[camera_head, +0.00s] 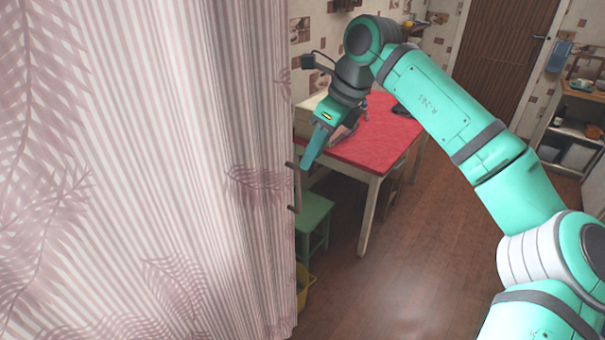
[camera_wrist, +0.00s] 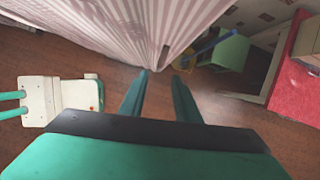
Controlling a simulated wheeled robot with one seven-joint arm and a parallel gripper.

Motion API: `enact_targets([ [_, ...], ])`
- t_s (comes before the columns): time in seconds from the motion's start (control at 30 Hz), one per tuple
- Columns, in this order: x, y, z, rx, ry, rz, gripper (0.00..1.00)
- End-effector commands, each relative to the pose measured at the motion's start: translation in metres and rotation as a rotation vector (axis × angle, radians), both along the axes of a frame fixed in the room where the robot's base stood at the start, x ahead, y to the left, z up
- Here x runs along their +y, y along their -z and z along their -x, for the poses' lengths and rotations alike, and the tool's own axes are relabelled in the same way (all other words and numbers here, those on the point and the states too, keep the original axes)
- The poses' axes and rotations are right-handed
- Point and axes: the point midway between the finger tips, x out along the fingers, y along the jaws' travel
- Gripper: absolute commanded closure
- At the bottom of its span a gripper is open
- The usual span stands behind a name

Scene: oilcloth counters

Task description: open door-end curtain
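A pink and white striped curtain with a leaf pattern (camera_head: 150,170) hangs over the left half of the head view. It also fills the top of the wrist view (camera_wrist: 125,25). A dark handle-like bar (camera_head: 291,187) sits at its right edge, and a dark piece shows near its lower edge in the wrist view (camera_wrist: 164,56). My gripper (camera_head: 309,164) points down, close to the curtain's free edge. The curtain edge lies just beyond the fingertips.
A red-topped table (camera_head: 375,140) stands behind my gripper, with a green stool (camera_head: 314,215) and a yellow bucket (camera_head: 304,285) below. A brown door (camera_head: 505,50) and a shelf unit (camera_head: 570,135) are at the back right. The wooden floor (camera_head: 430,255) is clear.

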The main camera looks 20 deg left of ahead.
Motion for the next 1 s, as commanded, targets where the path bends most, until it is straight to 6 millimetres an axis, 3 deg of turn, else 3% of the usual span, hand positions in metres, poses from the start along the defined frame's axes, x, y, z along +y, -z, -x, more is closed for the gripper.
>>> enact_targets([
  [0.6, 0.033, 0.084, -0.005, 0.002, 0.000, 0.000, 0.70],
  [1.0, 0.040, 0.097, -0.006, 0.001, 0.001, -0.001, 0.70],
])
